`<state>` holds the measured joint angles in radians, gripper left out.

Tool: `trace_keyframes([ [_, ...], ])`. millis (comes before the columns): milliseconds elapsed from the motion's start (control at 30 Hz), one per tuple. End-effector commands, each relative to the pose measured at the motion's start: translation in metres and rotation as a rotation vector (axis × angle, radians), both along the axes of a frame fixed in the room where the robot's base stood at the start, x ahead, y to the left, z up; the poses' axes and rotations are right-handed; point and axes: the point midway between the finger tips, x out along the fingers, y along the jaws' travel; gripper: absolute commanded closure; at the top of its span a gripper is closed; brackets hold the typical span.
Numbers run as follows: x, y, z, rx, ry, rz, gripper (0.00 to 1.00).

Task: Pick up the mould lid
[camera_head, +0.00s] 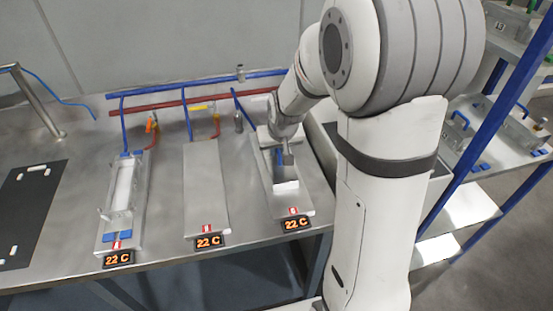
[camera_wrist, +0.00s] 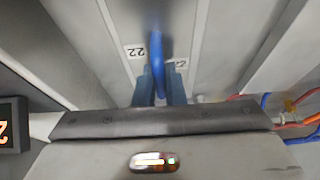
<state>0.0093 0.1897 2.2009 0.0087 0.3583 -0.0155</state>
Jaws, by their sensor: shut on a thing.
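The mould lid shows in the wrist view as a pale grey plate with a blue loop handle (camera_wrist: 157,62). A label reading 22 sits left of the handle, and a second, partly hidden label sits to its right. My gripper (camera_wrist: 158,88) is shut on this handle, with one blue-grey finger on each side. In the head view my gripper (camera_head: 283,153) points down over the right-hand station (camera_head: 294,208), whose display reads 22 C. My arm hides part of that station. I cannot tell whether the lid touches the mould below it.
A bare middle plate (camera_head: 207,190) and a left mould with a white filling (camera_head: 124,185) also show 22 C displays. A black mat (camera_head: 30,205) lies far left. Blue and red pipes (camera_head: 190,86) run behind. A shelf rack with blue posts (camera_head: 480,140) stands right.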

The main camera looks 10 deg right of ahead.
Motion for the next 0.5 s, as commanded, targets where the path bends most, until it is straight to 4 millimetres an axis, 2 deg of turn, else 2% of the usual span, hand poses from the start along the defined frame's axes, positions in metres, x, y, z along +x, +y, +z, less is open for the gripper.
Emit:
trace_keyframes([
  [400,0.0005,0.0004,0.0013,0.000,-0.002,0.001,1.00],
  [500,0.0010,0.0005,0.0071,0.000,-0.005,0.001,1.00],
])
